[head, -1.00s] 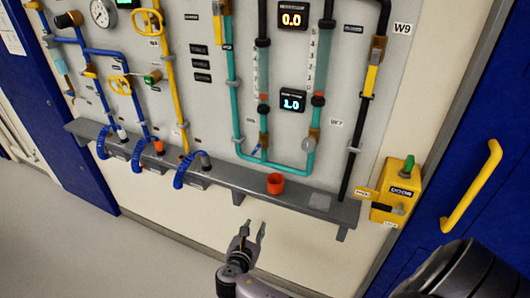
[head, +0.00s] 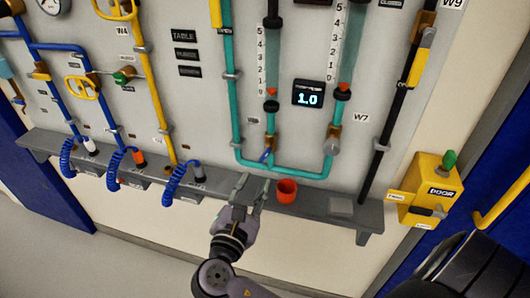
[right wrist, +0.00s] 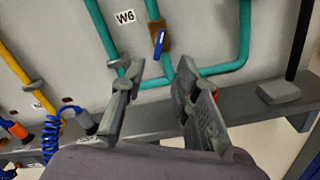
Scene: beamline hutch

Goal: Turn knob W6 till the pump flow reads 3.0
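Knob W6 is a small blue lever on a brass valve (right wrist: 159,43), right of the W6 label (right wrist: 125,17) in the right wrist view. In the head view the blue lever (head: 265,155) sits low on a teal pipe, left of W7. A lit display (head: 308,94) between the two flow tubes reads 1.0. My right gripper (head: 253,184) is open and empty, in front of the shelf and below the lever. In the right wrist view its fingers (right wrist: 155,82) stand apart, with the lever beyond and above them, untouched. My left gripper is not in view.
A grey shelf (head: 320,205) runs under the pipes and carries a red cup (head: 287,192), close right of my gripper. Blue coiled hoses (head: 172,186) hang at the left. The W7 knob (head: 332,147) and a yellow door box (head: 428,190) are to the right.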

